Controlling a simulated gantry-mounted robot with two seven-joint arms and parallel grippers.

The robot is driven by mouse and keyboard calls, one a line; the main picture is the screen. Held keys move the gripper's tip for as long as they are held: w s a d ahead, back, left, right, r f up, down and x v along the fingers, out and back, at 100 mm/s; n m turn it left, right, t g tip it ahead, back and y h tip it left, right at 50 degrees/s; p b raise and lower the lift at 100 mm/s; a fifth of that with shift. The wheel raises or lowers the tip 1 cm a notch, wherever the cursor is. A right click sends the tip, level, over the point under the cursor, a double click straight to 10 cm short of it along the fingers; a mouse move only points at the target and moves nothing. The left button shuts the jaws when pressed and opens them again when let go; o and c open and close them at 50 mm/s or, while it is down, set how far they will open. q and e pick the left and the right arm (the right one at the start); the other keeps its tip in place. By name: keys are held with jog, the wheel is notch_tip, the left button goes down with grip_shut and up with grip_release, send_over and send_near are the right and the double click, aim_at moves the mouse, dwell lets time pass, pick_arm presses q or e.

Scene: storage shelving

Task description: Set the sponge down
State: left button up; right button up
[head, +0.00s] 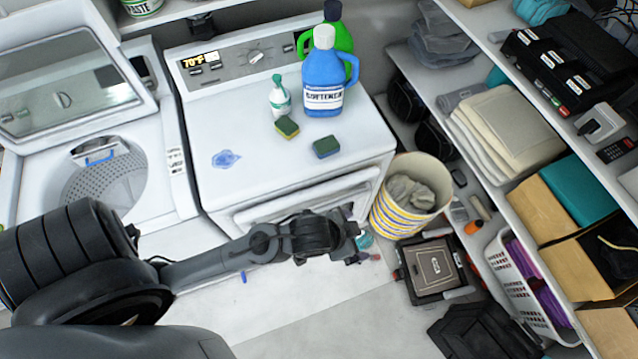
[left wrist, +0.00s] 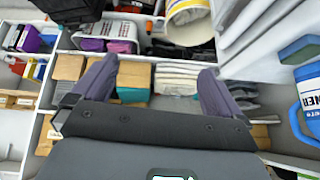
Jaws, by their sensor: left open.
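Two sponges lie on the white dryer top (head: 235,130). One sponge (head: 287,127) is green and yellow, beside the spray bottle. The other sponge (head: 326,147) is dark green with a bluish side, nearer the front edge. My left gripper (head: 352,236) hangs in front of the dryer, apart from both sponges. In the left wrist view its fingers (left wrist: 157,88) are wide apart with nothing held between them. My right gripper is not in view.
A blue softener jug (head: 323,85), a green jug (head: 338,38) and a white spray bottle (head: 279,98) stand on the dryer. A blue spill (head: 226,159) lies at left. A striped bin (head: 407,195) and loaded shelves (head: 490,185) are at right. An open washer (head: 115,175) is left.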

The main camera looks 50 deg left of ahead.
pick_arm(q)
jog(key=s+a+f+n+g+y, duration=0.1)
jog(key=s+a+f+n+g, duration=0.1)
jog(key=s+a, duration=0.6)
jog(key=shift+s+a+g+y, duration=0.2)
jog(key=shift+s+g+y, duration=0.15)
jog(key=shift+s, duration=0.25)
